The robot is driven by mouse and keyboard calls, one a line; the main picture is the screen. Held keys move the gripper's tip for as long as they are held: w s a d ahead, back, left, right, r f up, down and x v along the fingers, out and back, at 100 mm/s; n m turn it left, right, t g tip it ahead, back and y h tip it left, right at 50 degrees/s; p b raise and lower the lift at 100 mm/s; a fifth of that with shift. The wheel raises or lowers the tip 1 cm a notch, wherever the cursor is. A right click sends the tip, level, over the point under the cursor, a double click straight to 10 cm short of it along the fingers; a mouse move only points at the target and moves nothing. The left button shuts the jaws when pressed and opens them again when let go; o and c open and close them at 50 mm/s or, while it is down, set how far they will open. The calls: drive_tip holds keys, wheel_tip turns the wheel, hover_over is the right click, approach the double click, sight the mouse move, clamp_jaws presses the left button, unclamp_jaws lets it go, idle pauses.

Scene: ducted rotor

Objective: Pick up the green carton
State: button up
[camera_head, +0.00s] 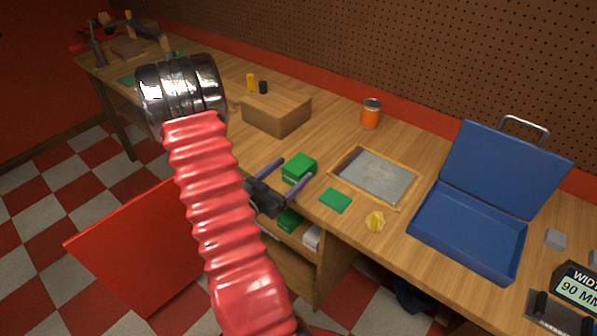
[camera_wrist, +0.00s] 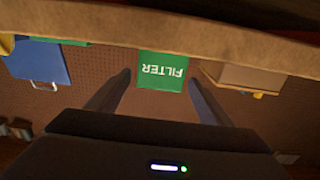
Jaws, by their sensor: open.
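The green carton (camera_head: 299,166) stands on the workbench near its front edge. In the wrist view, which looks upside down, its green face (camera_wrist: 162,70) carries the word FILTER and lies between the fingertips. My gripper (camera_head: 294,170) is open at the bench edge, with one finger toward each side of the carton. The fingers (camera_wrist: 159,73) look apart from the carton's sides, with a gap on each side. How far they reach along it is hard to tell.
A flat green piece (camera_head: 335,200) and a yellow crumpled lump (camera_head: 375,221) lie to the right. A framed grey panel (camera_head: 375,176), an open blue case (camera_head: 468,225), an orange can (camera_head: 371,114) and a cardboard box (camera_head: 276,113) stand around. Below is a shelf with another green item (camera_head: 288,220).

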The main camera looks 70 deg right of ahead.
sight(308, 157)
drive_tip(key=shift+x, duration=1.5)
drive_tip(key=shift+x, duration=2.6)
drive_tip(key=shift+f, duration=0.1)
drive_tip(key=shift+c, duration=0.2)
drive_tip(key=c, duration=1.2)
